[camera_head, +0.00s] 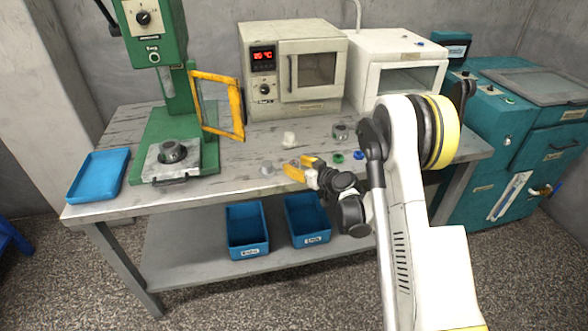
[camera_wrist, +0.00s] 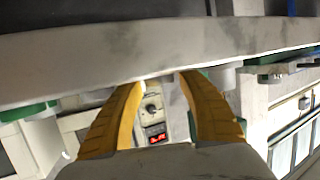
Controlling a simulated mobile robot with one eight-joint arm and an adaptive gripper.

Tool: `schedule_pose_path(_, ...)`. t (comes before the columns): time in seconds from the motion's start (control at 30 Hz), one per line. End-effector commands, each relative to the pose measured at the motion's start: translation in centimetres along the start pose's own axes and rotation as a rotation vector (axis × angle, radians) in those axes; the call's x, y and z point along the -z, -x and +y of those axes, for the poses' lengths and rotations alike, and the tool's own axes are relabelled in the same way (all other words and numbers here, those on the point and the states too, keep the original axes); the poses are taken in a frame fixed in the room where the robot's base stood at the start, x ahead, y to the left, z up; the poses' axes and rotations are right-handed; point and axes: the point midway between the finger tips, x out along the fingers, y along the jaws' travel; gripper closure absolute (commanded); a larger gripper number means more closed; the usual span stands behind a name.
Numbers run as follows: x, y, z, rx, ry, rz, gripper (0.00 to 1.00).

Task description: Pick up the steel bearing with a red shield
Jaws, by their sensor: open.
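My gripper (camera_head: 296,168) is open, with yellow fingers, low over the front middle of the workbench. In the wrist view its two fingers (camera_wrist: 160,82) stand apart with nothing clearly held between them. I cannot make out a red shield on any part, so the steel bearing with a red shield is not identified. A grey metal ring-like part (camera_head: 340,131) sits further back on the bench, right of the gripper. A pale grey round part (camera_head: 267,169) lies just left of the fingertips.
A white part (camera_head: 289,139), a green ring (camera_head: 338,158) and a blue ring (camera_head: 359,155) lie nearby. A green press (camera_head: 160,110) with a yellow-framed guard stands left; an oven (camera_head: 295,70) and a white cabinet (camera_head: 400,75) stand behind. A blue tray (camera_head: 98,174) lies far left.

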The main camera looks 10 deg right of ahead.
Motion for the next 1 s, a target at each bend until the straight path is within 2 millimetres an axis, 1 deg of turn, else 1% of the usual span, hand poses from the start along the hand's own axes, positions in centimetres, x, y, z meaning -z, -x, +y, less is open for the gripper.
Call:
schedule_pose_path(0.07, 0.0, -0.3, 0.0, 0.000, 0.000, 0.000, 0.53)
schedule_pose_path(0.23, 0.1, -0.3, 0.0, -0.001, 0.000, 0.000, 0.53)
schedule_pose_path(0.27, 0.1, -0.3, 0.0, -0.001, 0.000, 0.000, 0.55)
schedule_pose_path(0.3, 0.1, -0.3, 0.0, -0.001, 0.000, 0.000, 0.67)
schedule_pose_path(0.37, 0.1, -0.3, 0.0, -0.001, 0.000, 0.000, 0.85)
schedule_pose_path(0.4, 0.1, -0.3, 0.0, -0.001, 0.000, 0.000, 0.98)
schedule_pose_path(0.43, 0.1, -0.3, 0.0, -0.001, 0.000, 0.000, 0.99)
schedule_pose_path(0.83, 0.2, -0.2, 0.0, -0.001, 0.000, 0.000, 1.00)
schedule_pose_path(0.93, 0.8, 0.0, 0.0, -0.001, 0.000, 0.000, 1.00)
schedule_pose_path(1.0, 1.5, 0.2, 0.0, -0.001, 0.000, 0.000, 1.00)
